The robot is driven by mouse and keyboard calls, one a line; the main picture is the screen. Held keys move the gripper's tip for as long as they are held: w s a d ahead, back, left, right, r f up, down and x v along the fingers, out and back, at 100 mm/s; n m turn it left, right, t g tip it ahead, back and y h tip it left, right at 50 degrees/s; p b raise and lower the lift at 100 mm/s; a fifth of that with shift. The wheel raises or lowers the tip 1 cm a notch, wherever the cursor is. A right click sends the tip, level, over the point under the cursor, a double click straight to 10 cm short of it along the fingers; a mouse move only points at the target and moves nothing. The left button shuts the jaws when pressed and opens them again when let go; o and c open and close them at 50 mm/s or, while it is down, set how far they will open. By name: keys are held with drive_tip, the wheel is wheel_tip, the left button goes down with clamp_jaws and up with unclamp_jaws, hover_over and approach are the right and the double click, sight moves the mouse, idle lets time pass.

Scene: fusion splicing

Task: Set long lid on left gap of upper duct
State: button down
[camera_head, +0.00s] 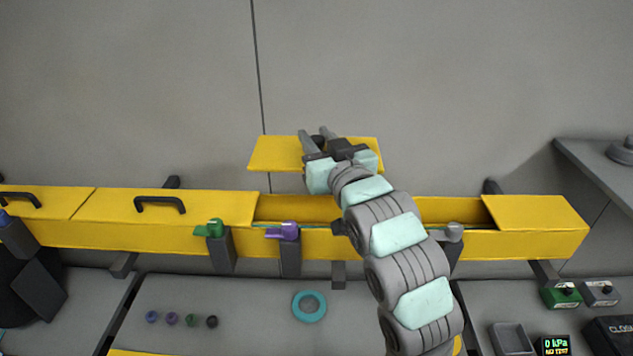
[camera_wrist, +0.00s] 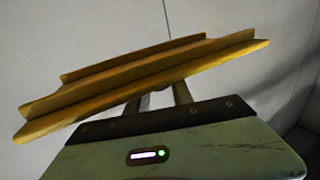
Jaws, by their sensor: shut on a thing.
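A flat yellow lid (camera_head: 275,153) is held up above the yellow duct (camera_head: 330,243) in the head view. My gripper (camera_head: 322,140) is shut on it, and my arm covers its right part. The wrist view shows the lid (camera_wrist: 140,80) from another side, with raised lips along it, tilted in the picture and clear of any surface. The gripper fingers (camera_wrist: 165,95) reach its lower side there. The duct has an open gap (camera_head: 295,208) below the lid, and the trough also shows open right of my arm (camera_head: 450,210).
Handled yellow lids (camera_head: 160,206) cover the duct's left side, and a plain cover (camera_head: 537,212) its right end. Green (camera_head: 212,228) and purple (camera_head: 285,231) clips sit on posts along the duct's front. A teal ring (camera_head: 309,306) lies on the bench below.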

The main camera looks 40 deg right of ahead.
wheel_tip(320, 180, down, 11)
drive_tip(key=p, duration=0.2)
idle(0.3)
drive_tip(key=shift+f+b, duration=0.4)
drive_tip(key=shift+f, duration=0.15)
drive_tip(key=c, duration=1.1)
unclamp_jaws()
